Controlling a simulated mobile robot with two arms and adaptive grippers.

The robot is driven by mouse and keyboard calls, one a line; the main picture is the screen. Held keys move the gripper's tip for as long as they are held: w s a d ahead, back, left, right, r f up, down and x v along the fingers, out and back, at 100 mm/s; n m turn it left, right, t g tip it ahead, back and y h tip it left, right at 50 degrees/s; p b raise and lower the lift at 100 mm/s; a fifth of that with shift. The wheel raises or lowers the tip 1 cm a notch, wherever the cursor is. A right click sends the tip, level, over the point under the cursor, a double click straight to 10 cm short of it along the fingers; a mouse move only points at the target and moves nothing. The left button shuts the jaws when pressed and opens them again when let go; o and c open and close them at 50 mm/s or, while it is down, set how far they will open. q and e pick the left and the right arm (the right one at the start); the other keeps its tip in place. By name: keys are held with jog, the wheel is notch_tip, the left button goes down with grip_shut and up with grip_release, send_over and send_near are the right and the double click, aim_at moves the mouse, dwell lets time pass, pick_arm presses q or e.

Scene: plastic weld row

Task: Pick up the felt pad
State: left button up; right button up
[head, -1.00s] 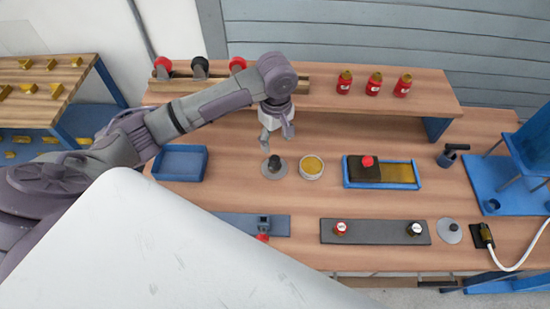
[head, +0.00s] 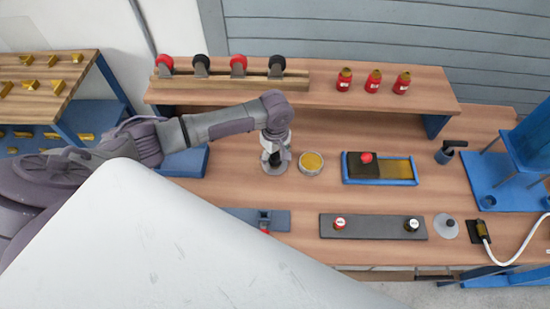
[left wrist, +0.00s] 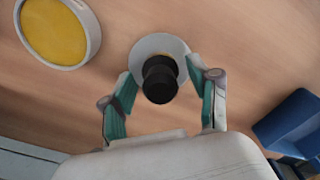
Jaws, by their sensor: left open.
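A pale grey round pad with a black knob, which looks like the felt pad (left wrist: 147,46), sits on the wooden bench in the left wrist view. In the head view my arm covers most of the pad, and a grey rim (head: 270,171) shows below my left gripper (head: 275,157). In the left wrist view my left gripper (left wrist: 162,70) is open, its teal-lined fingers on either side of the black knob (left wrist: 160,80). I cannot tell whether they touch it. My right gripper is in neither view.
A round tin with yellow contents (head: 311,163) stands close to the right of the pad. A blue tray (head: 185,163) lies to the left, partly behind my arm. A blue-framed tray (head: 380,181) and another knobbed grey disc (head: 446,227) are further right.

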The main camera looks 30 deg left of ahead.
aim_at(278, 156)
pick_arm(q)
grip_shut()
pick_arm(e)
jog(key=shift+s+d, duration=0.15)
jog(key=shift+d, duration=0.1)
pick_arm(q)
jog(key=shift+r, duration=0.45)
jog(key=r, duration=0.2)
jog(key=d+r+b, duration=0.1)
jog(key=shift+r, duration=0.35)
jog(key=s+d+r+b, duration=0.1)
jog(key=s+d+r, duration=0.1)
jog(key=d+r, duration=0.4)
jog(key=d, duration=0.4)
jog(key=shift+s+d+r, duration=0.2)
jog(key=shift+s+r, duration=0.05)
jog(key=shift+s, duration=0.15)
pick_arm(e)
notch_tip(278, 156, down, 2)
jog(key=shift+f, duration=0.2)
